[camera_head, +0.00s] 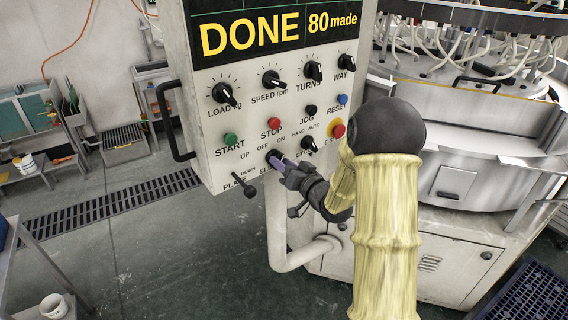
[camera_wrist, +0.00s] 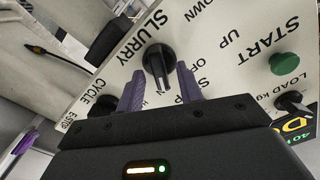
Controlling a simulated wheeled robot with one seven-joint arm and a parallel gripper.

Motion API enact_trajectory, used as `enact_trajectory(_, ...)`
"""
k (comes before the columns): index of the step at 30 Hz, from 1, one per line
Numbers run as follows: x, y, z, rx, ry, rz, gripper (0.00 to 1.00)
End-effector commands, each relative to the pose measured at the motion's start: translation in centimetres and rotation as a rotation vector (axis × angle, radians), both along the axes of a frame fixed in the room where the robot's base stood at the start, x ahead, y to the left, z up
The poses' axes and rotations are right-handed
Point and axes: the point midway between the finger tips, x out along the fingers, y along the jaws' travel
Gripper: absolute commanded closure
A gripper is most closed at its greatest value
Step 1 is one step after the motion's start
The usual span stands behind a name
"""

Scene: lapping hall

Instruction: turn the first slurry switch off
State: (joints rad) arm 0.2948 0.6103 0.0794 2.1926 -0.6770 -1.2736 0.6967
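The slurry switch (camera_wrist: 157,62) is a black rotary knob on the white control panel (camera_head: 205,110), with the word SLURRY beside it. Its white mark points toward the ON side, away from OFF, in the wrist view. My gripper (camera_wrist: 159,72) has two purple fingers, spread apart, one on each side of the knob's front. I cannot tell whether either finger touches it. In the head view my gripper (camera_head: 276,161) is at the panel's lower edge and hides most of the switch and its label.
The green START button (camera_head: 230,139), red STOP button (camera_head: 274,125) and emergency stop (camera_head: 338,130) sit nearby. The plate lever (camera_head: 250,191) sticks out at lower left of my gripper. A black handle (camera_head: 168,120) is on the panel's left side. A white pipe (camera_head: 282,240) runs below.

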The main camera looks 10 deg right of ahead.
Motion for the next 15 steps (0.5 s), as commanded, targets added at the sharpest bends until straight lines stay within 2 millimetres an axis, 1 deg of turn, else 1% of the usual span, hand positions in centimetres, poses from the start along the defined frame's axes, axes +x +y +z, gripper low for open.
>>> enact_trajectory(2, -0.02, -0.01, -0.01, 0.0, 0.0, 0.0, 0.64)
enact_trajectory(5, -0.03, -0.02, -0.01, 0.0, 0.0, 0.0, 0.81)
enact_trajectory(6, -0.04, -0.02, 0.0, 0.0, 0.0, 0.0, 0.89)
enact_trajectory(8, -0.03, -0.02, 0.0, 0.0, 0.0, 0.0, 1.0)
enact_trajectory(15, -0.04, -0.03, -0.04, -0.005, -0.002, 0.0, 1.0)
